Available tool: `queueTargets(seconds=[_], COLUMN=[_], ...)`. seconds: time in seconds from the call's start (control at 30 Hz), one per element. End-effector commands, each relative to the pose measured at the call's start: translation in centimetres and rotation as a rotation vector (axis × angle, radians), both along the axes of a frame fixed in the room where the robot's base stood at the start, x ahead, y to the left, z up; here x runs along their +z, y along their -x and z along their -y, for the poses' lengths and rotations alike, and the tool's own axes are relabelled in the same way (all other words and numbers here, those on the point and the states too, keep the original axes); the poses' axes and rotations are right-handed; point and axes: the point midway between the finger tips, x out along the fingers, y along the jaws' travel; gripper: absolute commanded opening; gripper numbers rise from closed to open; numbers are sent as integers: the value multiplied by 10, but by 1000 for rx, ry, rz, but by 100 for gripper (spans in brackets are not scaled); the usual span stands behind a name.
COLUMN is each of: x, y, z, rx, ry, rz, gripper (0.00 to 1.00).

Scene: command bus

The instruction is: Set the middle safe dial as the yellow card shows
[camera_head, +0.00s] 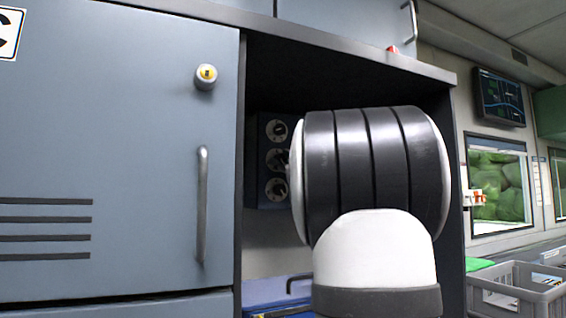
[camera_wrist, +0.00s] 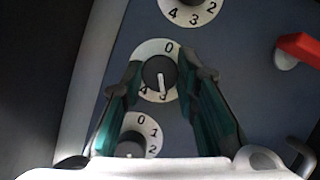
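The safe's dark panel holds three round dials in a column. In the wrist view the middle dial (camera_wrist: 160,74) has a white numbered ring and a dark knob; its white mark points down, near the 3. The 0 is at the top; the right side of the ring is hidden by a finger. My gripper (camera_wrist: 169,72) is open, its teal-padded fingers on either side of this knob with gaps showing. Contact depth cannot be told. In the head view my arm partly covers the middle dial (camera_head: 275,160) and hides the gripper. I see no yellow card.
The top dial (camera_wrist: 190,8) and bottom dial (camera_wrist: 132,149) are close to the fingers. A red handle (camera_wrist: 299,47) is at right in the wrist view. The panel sits in a dark recess beside a grey cabinet door (camera_head: 120,150). A grey crate (camera_head: 515,288) stands at lower right.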

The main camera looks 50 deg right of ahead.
Motion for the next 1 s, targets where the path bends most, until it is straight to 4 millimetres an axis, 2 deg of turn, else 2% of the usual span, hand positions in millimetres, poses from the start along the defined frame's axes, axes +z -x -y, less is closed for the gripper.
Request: queueTargets(seconds=[0.03, 0.07, 0.1, 0.47, 0.57, 1.0], x=[-2, -2, -2, -2, -5, -36], y=[0, 0, 0, 4, 14, 85], z=[1, 1, 1, -1, -5, -36], rx=[-1, -1, -1, 0, -2, -2], ry=[-2, -2, -2, 0, -1, -2], rz=[-3, -3, -3, -1, 0, 0], gripper=[39, 46, 48, 48, 48, 48])
